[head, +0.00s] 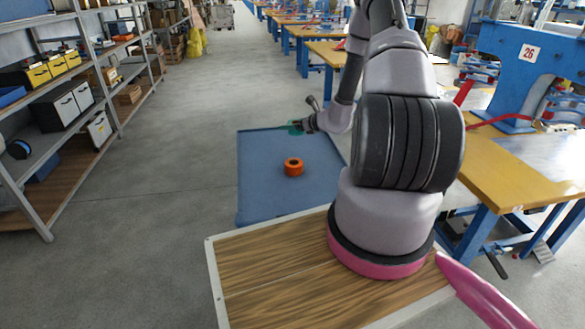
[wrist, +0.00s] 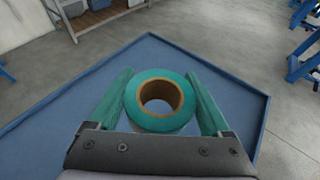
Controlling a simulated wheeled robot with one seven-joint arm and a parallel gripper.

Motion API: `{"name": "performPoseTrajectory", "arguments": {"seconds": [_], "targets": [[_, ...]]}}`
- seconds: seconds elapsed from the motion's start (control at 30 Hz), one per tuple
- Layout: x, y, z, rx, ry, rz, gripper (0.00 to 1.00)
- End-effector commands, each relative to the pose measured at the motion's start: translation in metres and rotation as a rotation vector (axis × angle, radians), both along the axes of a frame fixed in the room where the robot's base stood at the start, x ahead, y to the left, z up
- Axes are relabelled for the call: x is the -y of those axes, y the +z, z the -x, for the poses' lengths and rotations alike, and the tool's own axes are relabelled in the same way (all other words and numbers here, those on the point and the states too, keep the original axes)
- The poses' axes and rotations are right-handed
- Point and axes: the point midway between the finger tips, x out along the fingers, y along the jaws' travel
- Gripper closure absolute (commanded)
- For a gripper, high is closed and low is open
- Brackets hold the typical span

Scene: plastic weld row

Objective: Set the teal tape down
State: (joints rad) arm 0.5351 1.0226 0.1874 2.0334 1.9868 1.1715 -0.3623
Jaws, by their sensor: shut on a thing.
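The teal tape (wrist: 160,82) is a ring with a brown core, held between the two teal-coloured fingers of my gripper (wrist: 160,100). In the wrist view the blue surface (wrist: 62,115) lies behind and below the tape. I cannot tell whether the tape touches it. In the head view my gripper (head: 297,127) is at the far edge of the blue surface (head: 262,190), and the tape there is small and hard to separate from the fingers. An orange roll (head: 293,167) stands on the blue surface, nearer to me than my gripper.
The blue surface is bare around the orange roll, with free room to its left and front. A shelf rack (head: 90,50) with boxes stands at the left. A yellow-topped workbench (head: 500,170) with a blue machine (head: 530,55) stands at the right.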

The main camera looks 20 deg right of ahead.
Motion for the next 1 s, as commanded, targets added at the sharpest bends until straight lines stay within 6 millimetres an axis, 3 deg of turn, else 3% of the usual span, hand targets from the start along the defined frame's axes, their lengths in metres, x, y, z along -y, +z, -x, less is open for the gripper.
{"name": "performPoseTrajectory", "arguments": {"seconds": [0.4, 0.57, 0.73, 1.0], "targets": [[0.003, -0.064, 0.001, -0.002, 0.006, -0.002, 0.78], [0.003, -0.078, 0.001, -0.001, 0.007, -0.002, 0.78], [0.003, -0.104, 0.001, -0.002, 0.007, -0.001, 0.78], [0.003, -0.113, 0.001, 0.0, 0.008, 0.0, 0.78]]}}
